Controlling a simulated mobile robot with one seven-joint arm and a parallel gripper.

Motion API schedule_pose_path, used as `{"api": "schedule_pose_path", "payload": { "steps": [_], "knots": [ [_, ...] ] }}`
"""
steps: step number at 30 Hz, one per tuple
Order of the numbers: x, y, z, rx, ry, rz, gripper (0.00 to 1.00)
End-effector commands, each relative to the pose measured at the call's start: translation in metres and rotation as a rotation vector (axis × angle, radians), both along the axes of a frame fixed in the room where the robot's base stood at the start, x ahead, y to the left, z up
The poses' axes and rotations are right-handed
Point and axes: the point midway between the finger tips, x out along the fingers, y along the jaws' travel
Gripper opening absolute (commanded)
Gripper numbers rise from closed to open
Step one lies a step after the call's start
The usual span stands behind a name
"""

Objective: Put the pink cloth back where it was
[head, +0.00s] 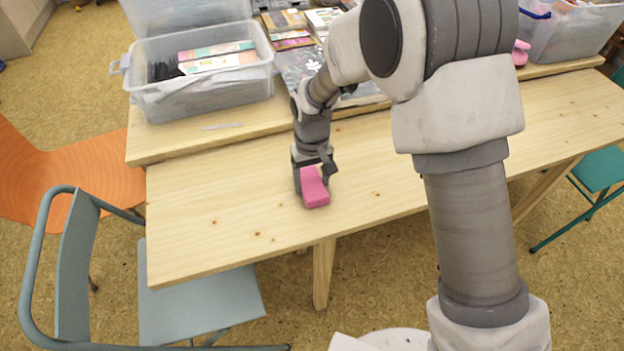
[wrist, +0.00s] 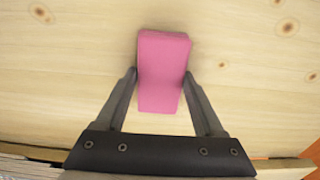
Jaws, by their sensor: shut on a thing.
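The pink cloth (head: 315,190) looks like a folded block near the middle-left of the wooden table, towards its front edge. It also shows in the wrist view (wrist: 163,70), upright in the picture between the two fingers. My gripper (head: 315,172) is shut on the pink cloth from both sides, with fingers pointing down at the table. In the wrist view my gripper (wrist: 161,78) has one finger along each long side of the cloth. The cloth is at or close to the table surface; I cannot tell whether it touches.
The front table (head: 210,210) is mostly bare around the gripper. A clear plastic bin (head: 200,100) with cards stands behind, at the left. Another clear bin (head: 575,35) is at the back right. A blue-grey chair (head: 195,300) and an orange chair (head: 70,165) stand at the left.

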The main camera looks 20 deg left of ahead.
Motion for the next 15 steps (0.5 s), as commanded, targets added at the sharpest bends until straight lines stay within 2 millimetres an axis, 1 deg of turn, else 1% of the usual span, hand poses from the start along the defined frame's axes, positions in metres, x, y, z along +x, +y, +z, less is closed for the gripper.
{"api": "schedule_pose_path", "payload": {
  "steps": [1, 5, 6, 12, 15],
  "knots": [
    [-0.0001, -0.0001, -0.0014, 0.000, 0.000, 0.000, 0.74],
    [-0.0001, -0.0001, -0.0008, 0.000, 0.000, 0.000, 0.97],
    [-0.0001, -0.0001, -0.0008, 0.000, 0.000, 0.000, 1.00],
    [-0.0001, -0.0001, -0.0003, 0.000, 0.000, 0.000, 1.00],
    [0.0000, 0.0000, 0.0048, 0.000, 0.000, 0.000, 1.00]
  ]
}}
